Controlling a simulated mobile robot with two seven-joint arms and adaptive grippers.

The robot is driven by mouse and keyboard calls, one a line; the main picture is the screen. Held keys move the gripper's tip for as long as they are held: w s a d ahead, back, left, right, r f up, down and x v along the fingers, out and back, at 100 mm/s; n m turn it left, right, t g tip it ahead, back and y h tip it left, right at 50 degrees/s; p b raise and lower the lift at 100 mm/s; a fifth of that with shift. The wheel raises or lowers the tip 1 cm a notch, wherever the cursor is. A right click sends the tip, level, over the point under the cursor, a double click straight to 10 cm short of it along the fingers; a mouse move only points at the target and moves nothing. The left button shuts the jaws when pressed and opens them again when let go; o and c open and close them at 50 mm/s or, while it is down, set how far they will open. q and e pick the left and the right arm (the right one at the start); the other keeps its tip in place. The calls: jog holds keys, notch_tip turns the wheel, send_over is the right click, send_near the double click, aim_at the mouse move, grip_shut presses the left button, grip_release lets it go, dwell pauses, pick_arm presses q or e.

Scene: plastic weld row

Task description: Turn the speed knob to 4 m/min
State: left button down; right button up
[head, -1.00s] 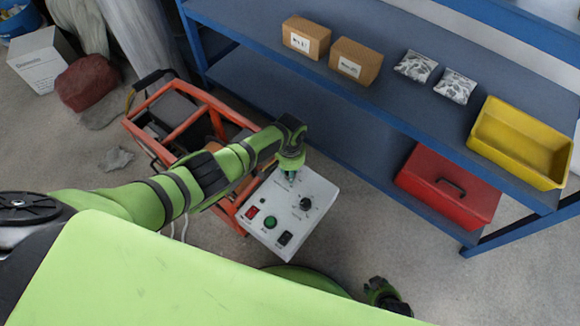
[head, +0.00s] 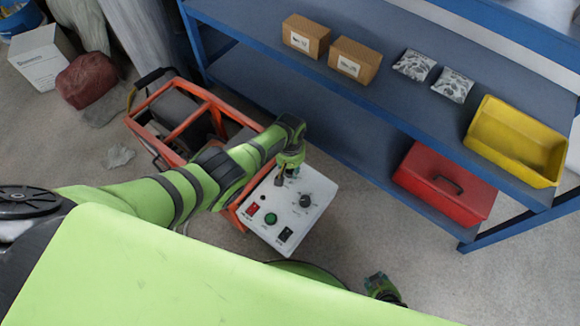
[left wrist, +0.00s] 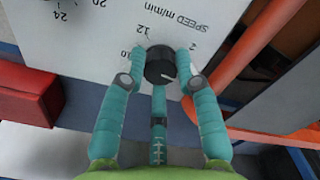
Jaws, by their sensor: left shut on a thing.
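The white control panel (head: 262,209) sits on the orange-framed machine. My left gripper (head: 284,176) is over the panel's far edge and hides the speed knob in the head view. In the left wrist view, my left gripper (left wrist: 160,58) has its teal fingers around the black speed knob (left wrist: 159,66), shut on it. A pale pointer mark on the knob faces the lower right of the picture.
The panel also has a second black knob (head: 305,200), a green button (head: 270,219), a red switch (head: 252,209) and a black switch (head: 285,235). A blue shelf (head: 340,110) stands behind, holding boxes, bags, a yellow bin (head: 515,140) and a red toolbox (head: 445,185).

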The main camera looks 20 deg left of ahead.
dwell(0.3)
pick_arm(q)
jog(key=c, duration=0.9)
grip_release()
jog(key=shift+w+r, duration=0.1)
jog(key=shift+r, duration=0.45)
notch_tip(320, 180, up, 11)
jog(key=shift+f, duration=0.1)
